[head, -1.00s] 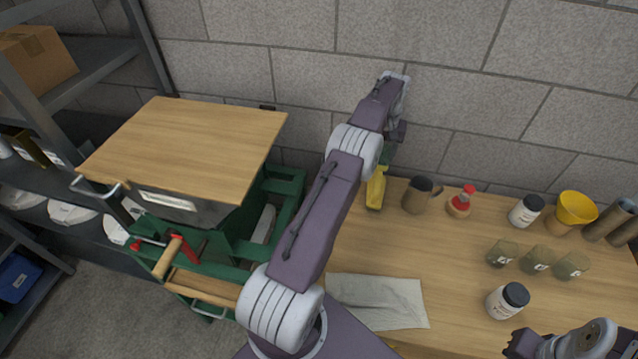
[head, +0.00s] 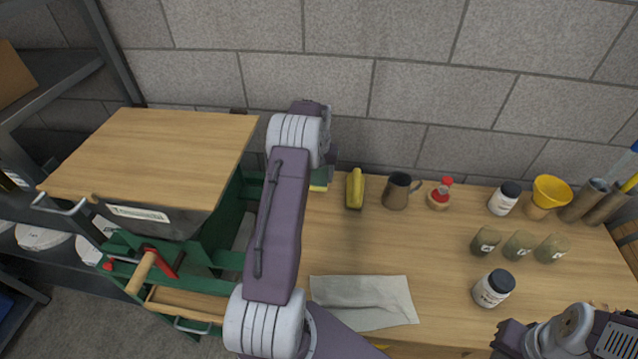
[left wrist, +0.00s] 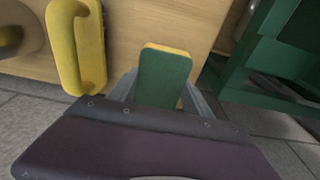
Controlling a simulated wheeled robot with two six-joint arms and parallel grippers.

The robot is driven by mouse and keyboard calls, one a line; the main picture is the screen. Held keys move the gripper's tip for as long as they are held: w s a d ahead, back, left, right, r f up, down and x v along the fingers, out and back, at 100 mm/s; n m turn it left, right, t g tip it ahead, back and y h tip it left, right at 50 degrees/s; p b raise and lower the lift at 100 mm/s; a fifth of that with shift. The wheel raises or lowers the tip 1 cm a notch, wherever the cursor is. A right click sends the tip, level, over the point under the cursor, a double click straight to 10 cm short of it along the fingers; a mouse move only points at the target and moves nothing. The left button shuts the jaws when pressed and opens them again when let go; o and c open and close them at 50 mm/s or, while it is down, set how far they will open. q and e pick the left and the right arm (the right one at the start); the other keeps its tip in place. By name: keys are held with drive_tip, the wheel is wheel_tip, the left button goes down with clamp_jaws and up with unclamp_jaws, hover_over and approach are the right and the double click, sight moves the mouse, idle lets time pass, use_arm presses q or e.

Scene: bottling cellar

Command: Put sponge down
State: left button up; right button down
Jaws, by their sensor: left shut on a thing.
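The sponge (left wrist: 163,78), green with a yellow edge, is between the fingers of my left gripper (left wrist: 160,98) in the left wrist view. The gripper is shut on it. In the head view a small yellow and green part of the sponge (head: 319,187) shows below my left wrist, at the back left of the wooden table (head: 430,245). The arm hides most of the gripper there. I cannot tell whether the sponge touches the table. My right gripper (head: 508,338) is at the lower right, and its jaws are not clear.
A yellow handled tool (head: 355,189) stands just right of the sponge, and also shows in the left wrist view (left wrist: 75,45). A jug (head: 397,191) is further right. A grey cloth (head: 362,301) lies in front. A green-framed machine (head: 210,235) stands left of the table.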

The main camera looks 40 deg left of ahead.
sight(319, 178)
use_arm(q)
drive_tip(key=shift+f, duration=2.05)
drive_tip(key=shift+f, duration=0.1)
drive_tip(key=o, duration=1.6)
drive_tip(key=r, duration=0.4)
drive_tip(key=s+r, duration=0.1)
drive_tip(key=r, duration=0.7)
drive_tip(key=shift+s+d+r, duration=0.15)
drive_tip(key=shift+d, duration=0.25)
drive_tip(key=s+d+m, duration=0.2)
drive_tip(key=d, duration=0.7)
drive_tip(key=s+d+f+m, duration=0.2)
drive_tip(key=s+d+m, duration=0.1)
drive_tip(key=s+d, duration=1.2)
drive_tip(key=s, duration=0.4)
drive_tip(key=shift+d+m+h, duration=0.25)
drive_tip(key=shift+m+h, duration=0.05)
drive_tip(key=shift+h, duration=0.1)
